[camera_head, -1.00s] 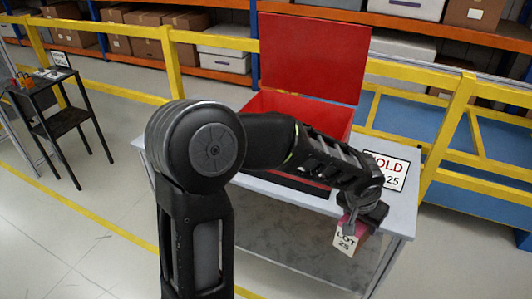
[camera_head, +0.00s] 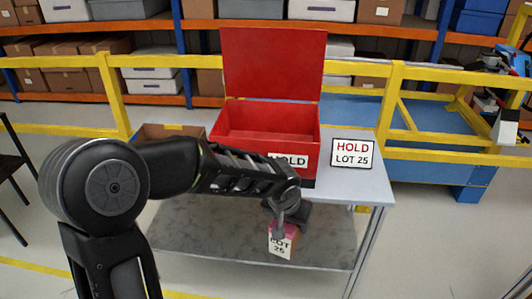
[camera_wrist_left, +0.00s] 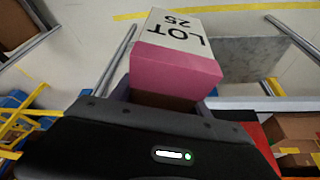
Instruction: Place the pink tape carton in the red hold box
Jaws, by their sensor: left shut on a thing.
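The pink tape carton (camera_head: 290,231), with a white "LOT 25" label, hangs from my left gripper (camera_head: 286,212), just in front of the table's front edge. My left gripper is shut on it. In the left wrist view, the carton (camera_wrist_left: 178,70) sticks out past the gripper (camera_wrist_left: 165,105), pink side and label showing. The red hold box (camera_head: 262,121) stands on the grey table with its lid raised at the back and its top open. My left forearm hides part of its front and "HOLD" label. The carton is outside the box, nearer to me and lower. My right gripper is not in view.
A white "HOLD LOT 25" sign (camera_head: 352,154) stands on the table right of the box. A brown carton (camera_head: 172,131) is left of the box. Yellow railings (camera_head: 395,105) run behind the table. The table top (camera_head: 368,182) is clear at right front.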

